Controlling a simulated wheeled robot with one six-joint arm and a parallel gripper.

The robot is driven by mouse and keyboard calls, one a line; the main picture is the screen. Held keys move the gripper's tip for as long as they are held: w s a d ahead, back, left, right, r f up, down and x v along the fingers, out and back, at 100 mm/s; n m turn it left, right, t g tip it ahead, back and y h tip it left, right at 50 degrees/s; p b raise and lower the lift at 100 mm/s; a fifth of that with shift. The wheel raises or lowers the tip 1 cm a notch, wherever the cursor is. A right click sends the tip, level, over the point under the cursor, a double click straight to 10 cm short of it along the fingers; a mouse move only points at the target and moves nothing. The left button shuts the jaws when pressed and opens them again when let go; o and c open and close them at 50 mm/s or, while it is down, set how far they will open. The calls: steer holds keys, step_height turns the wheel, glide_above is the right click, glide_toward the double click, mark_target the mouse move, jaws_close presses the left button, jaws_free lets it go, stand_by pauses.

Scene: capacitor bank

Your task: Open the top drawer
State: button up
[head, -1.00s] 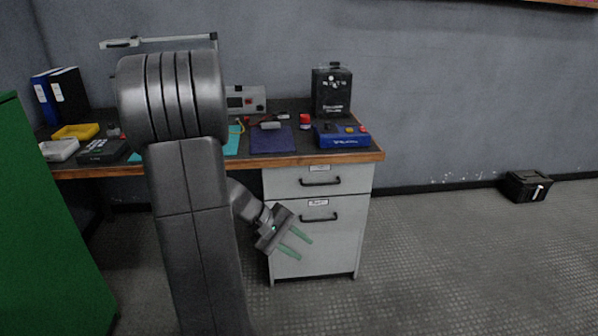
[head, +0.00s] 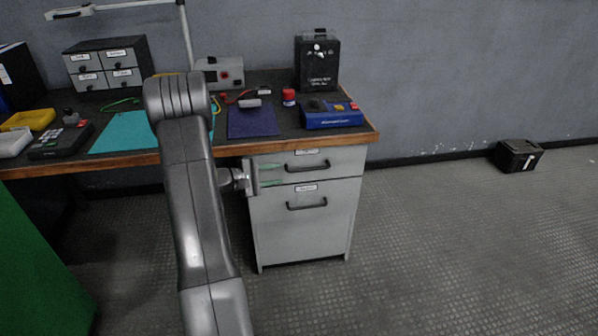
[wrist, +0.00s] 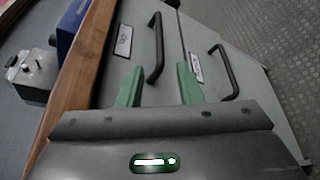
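The top drawer (head: 338,158) is the upper front of a grey cabinet under the bench, with a black bar handle (head: 307,167) and a small label. It looks closed. In the wrist view the top drawer's handle (wrist: 156,48) stands just beyond and between the green fingertips. My gripper (head: 272,174) is in front of the drawer, left of the handle in the head view. Its two green fingers (wrist: 160,84) are apart with nothing between them, pointing at the handle. The lower drawer (head: 300,230) also looks closed, and its handle (wrist: 224,70) is right of the fingers in the wrist view.
The wooden bench edge (head: 225,149) runs just above the drawer. On top are a blue box (head: 332,120), a black case (head: 316,62), a dark blue mat (head: 252,121) and a small drawer unit (head: 107,62).

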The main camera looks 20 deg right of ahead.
mark_target(295, 171)
steer(key=b+x, duration=0.1)
steer(key=x, duration=0.8)
steer(key=shift+d+f, duration=0.1)
steer(key=shift+d, duration=0.2)
steer(key=shift+c, duration=0.4)
jaws_close()
